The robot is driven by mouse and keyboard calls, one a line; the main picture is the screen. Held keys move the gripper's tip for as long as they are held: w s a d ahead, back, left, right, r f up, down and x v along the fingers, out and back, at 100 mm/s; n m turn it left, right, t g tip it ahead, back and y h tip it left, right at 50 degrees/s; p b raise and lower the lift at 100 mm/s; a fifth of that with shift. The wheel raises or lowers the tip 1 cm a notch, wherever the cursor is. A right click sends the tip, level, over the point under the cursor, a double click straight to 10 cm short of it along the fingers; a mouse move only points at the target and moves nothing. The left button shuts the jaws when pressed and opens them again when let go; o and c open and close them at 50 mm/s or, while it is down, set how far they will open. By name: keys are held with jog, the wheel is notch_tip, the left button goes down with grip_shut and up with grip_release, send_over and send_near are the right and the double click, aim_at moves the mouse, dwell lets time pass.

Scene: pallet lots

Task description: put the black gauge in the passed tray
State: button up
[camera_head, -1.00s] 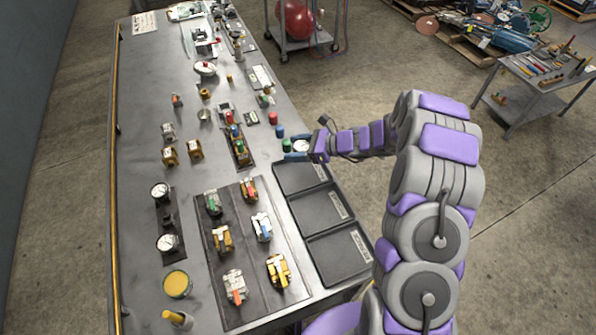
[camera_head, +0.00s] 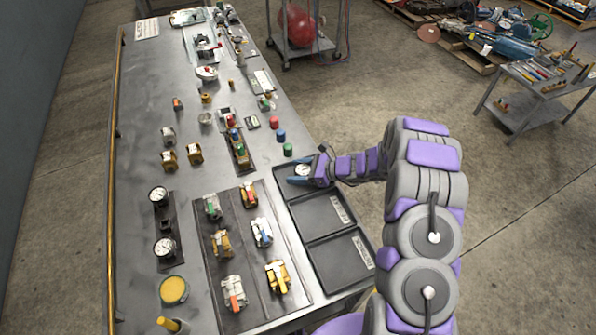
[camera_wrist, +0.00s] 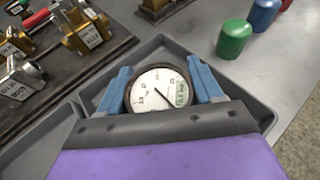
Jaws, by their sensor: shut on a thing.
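The black gauge (camera_wrist: 160,92) has a white dial and a dark rim, and sits face up between the blue fingers of my gripper (camera_wrist: 160,88) in the wrist view. My gripper is shut on it. In the head view, my gripper (camera_head: 302,172) and the gauge (camera_head: 303,169) are over the farthest of three dark trays (camera_head: 281,173) along the table's right edge. The wrist view shows the tray's rim (camera_wrist: 160,42) around the gauge. I cannot tell if the gauge touches the tray floor. The tray's label is hidden; the middle tray (camera_head: 310,215) and nearest tray (camera_head: 335,262) look empty.
Green (camera_head: 288,149), blue (camera_head: 281,135) and red (camera_head: 274,122) caps stand just beyond the tray. A dark mat (camera_head: 233,312) with several valves lies left of the trays. Two other gauges (camera_head: 158,194) (camera_head: 165,247) stand farther left.

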jog(key=o, duration=0.9)
jog(key=shift+c, duration=0.2)
jog(key=shift+a, duration=0.1)
jog(key=shift+r, duration=0.1)
jog(key=p+v, duration=0.2)
jog(key=v, duration=1)
jog(key=shift+p, duration=0.4)
jog(key=s+a+r+n+g+h, duration=0.25)
jog(key=s+r+n, duration=0.25)
jog(key=s+r, duration=0.35)
jog(key=s+a+r+n+g+h, duration=0.2)
jog(key=s+a+r+n+g, duration=0.15)
jog(key=s+r+n, duration=0.45)
jog(key=s+d+r+n+h, duration=0.2)
jog(key=s+d+h, duration=0.1)
jog(key=s, duration=0.5)
jog(key=s+d+r+n+h, duration=0.2)
jog(key=s+d+n, duration=0.1)
jog(key=s, duration=0.5)
jog(key=s+d+r+n+t+h, duration=0.1)
jog(key=s+d+r+n+h, duration=0.1)
jog(key=s, duration=0.6)
jog(key=shift+s+d+n+h, duration=0.3)
jog(key=shift+d+h, duration=0.55)
jog(key=shift+d, duration=0.35)
